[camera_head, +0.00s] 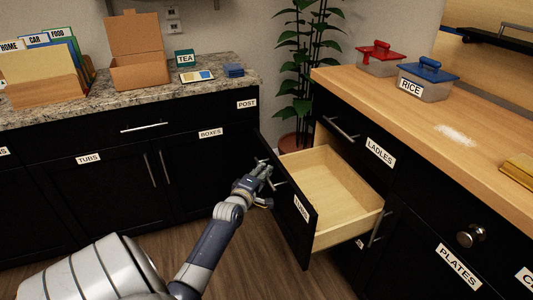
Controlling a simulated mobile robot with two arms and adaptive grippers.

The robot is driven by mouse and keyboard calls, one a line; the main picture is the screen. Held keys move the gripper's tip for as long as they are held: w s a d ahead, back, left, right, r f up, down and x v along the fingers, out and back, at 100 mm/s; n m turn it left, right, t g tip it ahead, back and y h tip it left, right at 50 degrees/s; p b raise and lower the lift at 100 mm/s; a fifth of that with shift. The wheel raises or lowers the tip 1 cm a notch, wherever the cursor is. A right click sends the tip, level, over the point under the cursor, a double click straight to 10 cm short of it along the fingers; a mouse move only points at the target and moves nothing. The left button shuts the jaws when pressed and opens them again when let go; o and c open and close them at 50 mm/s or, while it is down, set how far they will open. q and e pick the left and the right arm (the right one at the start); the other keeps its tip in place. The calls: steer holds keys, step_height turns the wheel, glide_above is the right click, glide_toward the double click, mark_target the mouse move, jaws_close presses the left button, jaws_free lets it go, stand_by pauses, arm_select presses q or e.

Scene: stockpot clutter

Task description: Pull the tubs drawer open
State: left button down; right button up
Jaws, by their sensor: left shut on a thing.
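A drawer (345,228) with a black front and pale wooden inside stands pulled out of the right-hand cabinet run. Its inside looks empty. The label (301,208) on its front is slanted and too small to read surely. My left gripper (266,172) is at the outer side of this front, shut on the drawer's handle, which it partly hides. A label reading TUBS (88,159) is on the black left-hand cabinet, below a shut drawer front with a bar handle (144,127). My right gripper is out of view.
Rice tub (424,92) and a red-lidded tub (379,68) stand on the wooden counter (400,122). An open carton (140,72) and a tea box (184,57) stand on the granite counter. A potted plant (296,142) is behind the drawer. Floor left of the drawer is clear.

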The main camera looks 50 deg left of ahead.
arm_select(q)
steer(key=shift+a, duration=0.1)
steer(key=c, duration=2)
jaws_free()
steer(key=shift+o, duration=0.2)
steer(key=v, duration=1.2)
steer(key=shift+f, duration=0.1)
